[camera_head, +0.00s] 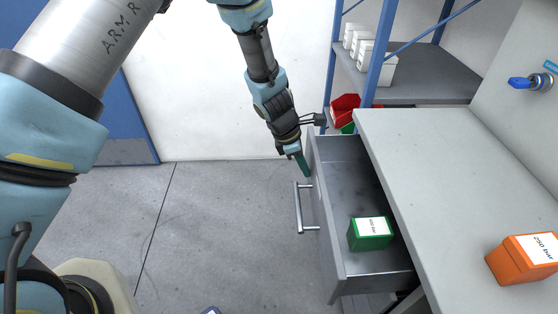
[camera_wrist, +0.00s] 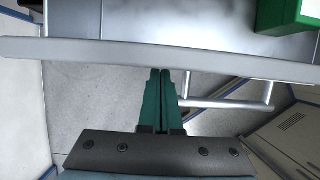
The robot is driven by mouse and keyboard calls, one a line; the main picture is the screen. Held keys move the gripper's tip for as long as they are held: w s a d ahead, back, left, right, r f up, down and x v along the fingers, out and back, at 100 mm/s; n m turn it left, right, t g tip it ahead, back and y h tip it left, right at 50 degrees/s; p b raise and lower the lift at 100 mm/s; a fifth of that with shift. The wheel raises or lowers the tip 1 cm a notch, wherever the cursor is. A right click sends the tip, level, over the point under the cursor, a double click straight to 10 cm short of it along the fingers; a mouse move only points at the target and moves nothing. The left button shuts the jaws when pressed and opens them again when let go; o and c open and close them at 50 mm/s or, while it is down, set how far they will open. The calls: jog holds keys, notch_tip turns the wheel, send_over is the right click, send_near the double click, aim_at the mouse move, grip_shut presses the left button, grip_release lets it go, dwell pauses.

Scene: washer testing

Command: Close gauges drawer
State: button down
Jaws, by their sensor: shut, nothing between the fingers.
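The grey gauges drawer (camera_head: 322,225) is pulled out from under the worktop, to its left in the head view. A green box with a white label (camera_head: 370,234) stands inside it, and part of the box (camera_wrist: 290,12) shows in the wrist view. The drawer's bar handle (camera_head: 299,208) is on its front, and also shows in the wrist view (camera_wrist: 225,103). My gripper (camera_head: 305,172) is shut and empty, pointing down at the outer side of the drawer front near the handle's far end. In the wrist view its green fingers (camera_wrist: 160,72) meet at the drawer front's edge (camera_wrist: 110,49); contact is unclear.
The worktop (camera_head: 430,160) carries an orange box (camera_head: 525,259) at its right. A blue-framed shelf (camera_head: 420,92) with white boxes and a red bin (camera_head: 345,108) stands behind.

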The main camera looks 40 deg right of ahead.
jog(key=s+d+p, duration=0.1)
jog(key=s+d, duration=0.2)
jog(key=d, duration=0.1)
jog(key=s+d+p, duration=0.2)
jog(key=s+d, duration=0.1)
jog(key=d, duration=0.1)
jog(key=s+d+p, duration=0.2)
jog(key=s+d, duration=0.1)
jog(key=d, duration=0.1)
jog(key=shift+s, duration=0.4)
